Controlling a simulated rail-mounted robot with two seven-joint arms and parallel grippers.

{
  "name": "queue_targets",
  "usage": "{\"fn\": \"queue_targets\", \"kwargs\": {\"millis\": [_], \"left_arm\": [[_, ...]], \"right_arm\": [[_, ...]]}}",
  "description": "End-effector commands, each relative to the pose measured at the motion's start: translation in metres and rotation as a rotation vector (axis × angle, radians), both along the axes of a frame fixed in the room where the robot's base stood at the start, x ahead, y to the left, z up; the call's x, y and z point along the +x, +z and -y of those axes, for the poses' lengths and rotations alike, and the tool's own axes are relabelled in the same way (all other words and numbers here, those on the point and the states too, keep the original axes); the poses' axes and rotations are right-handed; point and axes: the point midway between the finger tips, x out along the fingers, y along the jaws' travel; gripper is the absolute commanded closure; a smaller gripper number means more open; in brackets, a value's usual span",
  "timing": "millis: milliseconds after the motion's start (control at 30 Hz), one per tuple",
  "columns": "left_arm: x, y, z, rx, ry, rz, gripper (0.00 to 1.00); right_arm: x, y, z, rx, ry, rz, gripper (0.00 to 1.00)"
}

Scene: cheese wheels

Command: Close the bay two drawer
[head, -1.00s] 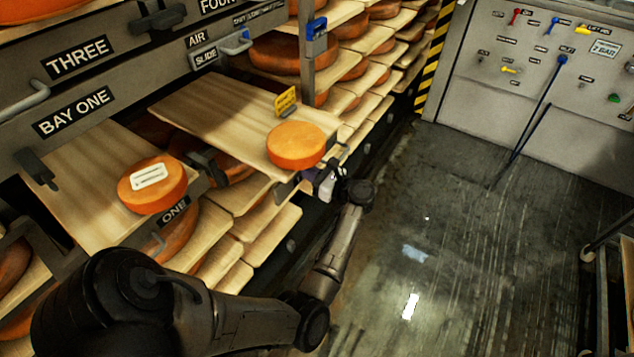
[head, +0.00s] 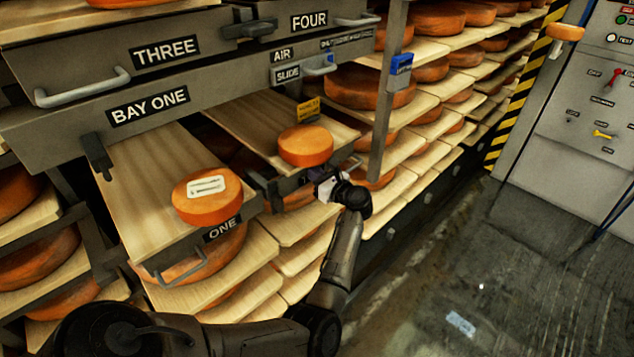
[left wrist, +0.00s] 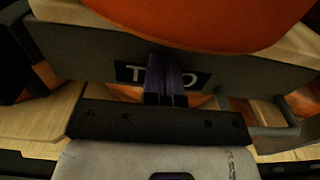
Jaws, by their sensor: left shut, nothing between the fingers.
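The bay two drawer is a wooden board (head: 235,115) with a grey front, still sticking out of the rack. An orange cheese wheel (head: 305,147) and a yellow tag (head: 308,111) are on it. My left gripper (head: 328,186) is at its front. In the left wrist view the shut purple fingers (left wrist: 166,88) point at the front's "TWO" label (left wrist: 133,73) and cover its middle letter. They look to be at or touching the front; nothing is between them. The drawer's handle (left wrist: 275,125) is to their right. My right gripper is not in view.
The bay one drawer (head: 140,200) is also out, left of drawer two, with a labelled cheese wheel (head: 207,196). A grey post with a blue clip (head: 401,66) stands to the right. Shelves of wheels lie behind.

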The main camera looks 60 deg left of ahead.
Motion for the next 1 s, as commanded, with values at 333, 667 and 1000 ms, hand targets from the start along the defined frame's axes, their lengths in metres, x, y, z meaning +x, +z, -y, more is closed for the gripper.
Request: {"fn": "queue_targets", "kwargs": {"millis": [333, 667, 1000], "left_arm": [[-0.001, -0.001, -0.006, -0.002, -0.001, 0.001, 1.00], [-0.001, -0.002, -0.004, -0.003, 0.000, 0.000, 1.00], [0.014, 0.002, 0.049, -0.006, -0.005, 0.002, 1.00]], "right_arm": [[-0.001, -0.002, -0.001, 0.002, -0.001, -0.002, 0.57], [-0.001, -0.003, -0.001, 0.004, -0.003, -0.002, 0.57], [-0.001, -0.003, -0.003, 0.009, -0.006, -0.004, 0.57]]}}
